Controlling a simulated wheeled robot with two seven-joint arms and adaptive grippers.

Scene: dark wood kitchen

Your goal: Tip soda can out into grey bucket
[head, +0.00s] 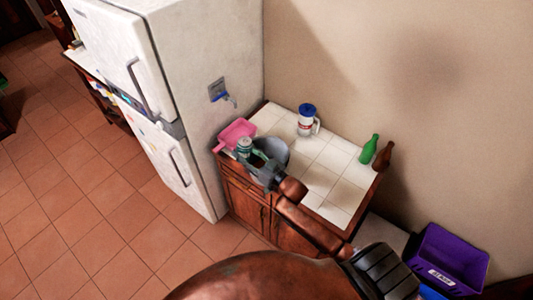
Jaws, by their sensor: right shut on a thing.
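A small green and pale soda can (244,146) is at the left side of the grey bucket (284,150) on the tiled counter. My right gripper (252,158) is shut on the can, with its arm reaching in from the lower right across the bucket's front. The can looks roughly upright, but it is small and its exact tilt is hard to tell. The gripper and wrist hide the bucket's front and much of its opening. I cannot tell whether anything is inside the bucket. My left gripper is not in view.
A pink tray-like container (235,133) stands at the counter's left corner. A white jug with a blue lid (306,121) is behind the bucket. A green bottle (369,149) and a brown bottle (384,156) stand at the right edge. A white fridge (190,90) stands left; a purple crate (449,260) is lower right.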

